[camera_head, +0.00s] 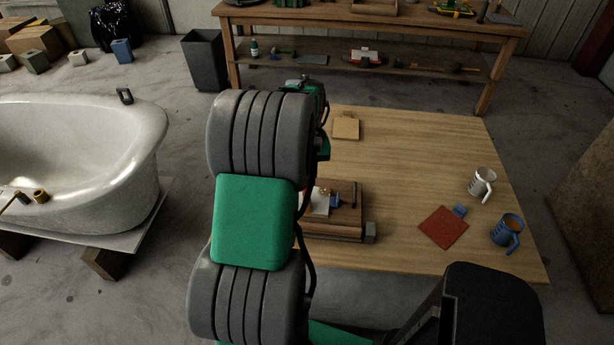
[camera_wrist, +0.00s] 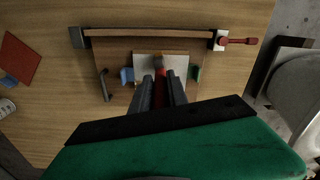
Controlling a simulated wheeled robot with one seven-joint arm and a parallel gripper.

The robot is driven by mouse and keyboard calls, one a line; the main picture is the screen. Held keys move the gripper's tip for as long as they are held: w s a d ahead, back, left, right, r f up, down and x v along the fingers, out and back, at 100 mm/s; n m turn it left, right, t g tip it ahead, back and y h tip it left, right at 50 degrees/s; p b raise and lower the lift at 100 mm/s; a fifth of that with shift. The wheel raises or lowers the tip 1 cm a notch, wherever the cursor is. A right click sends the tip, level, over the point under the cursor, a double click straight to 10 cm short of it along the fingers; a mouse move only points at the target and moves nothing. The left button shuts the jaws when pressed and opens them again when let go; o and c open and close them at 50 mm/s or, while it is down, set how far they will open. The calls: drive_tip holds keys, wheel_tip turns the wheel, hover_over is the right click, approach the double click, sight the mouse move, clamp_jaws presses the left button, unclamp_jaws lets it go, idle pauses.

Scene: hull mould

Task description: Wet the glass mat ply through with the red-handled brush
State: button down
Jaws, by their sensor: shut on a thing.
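The glass mat ply is a pale, whitish sheet (camera_wrist: 141,67) on a brown wooden mould (camera_wrist: 115,54) in the wrist view. Part of it also shows in the head view (camera_head: 320,203). My gripper (camera_wrist: 160,80) is shut on the red-handled brush (camera_wrist: 160,86). The brush's red handle lies between the dark fingers, and its brownish head is over the ply. I cannot tell whether the bristles touch it. The fingers and brush cover part of the ply. In the head view my arm hides the gripper and brush.
A dark-handled tool (camera_wrist: 105,85), a blue piece (camera_wrist: 127,76) and a green piece (camera_wrist: 195,73) flank the ply. A white mug (camera_head: 481,181), a blue mug (camera_head: 506,229) and a red square (camera_head: 441,228) occupy the table's right. A tan square (camera_head: 346,128) lies behind. The table's middle is clear.

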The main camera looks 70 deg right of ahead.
idle(0.4)
drive_tip(key=shift+r+p, duration=0.6)
drive_tip(key=shift+r, duration=0.15)
drive_tip(key=s+d, duration=0.4)
drive_tip(key=d, duration=0.4)
drive_tip(key=shift+s+d+p, duration=0.3)
drive_tip(key=shift+s+p, duration=0.1)
drive_tip(key=shift+p, duration=0.05)
drive_tip(key=shift+f+b, duration=0.45)
drive_tip(key=shift+f, duration=0.45)
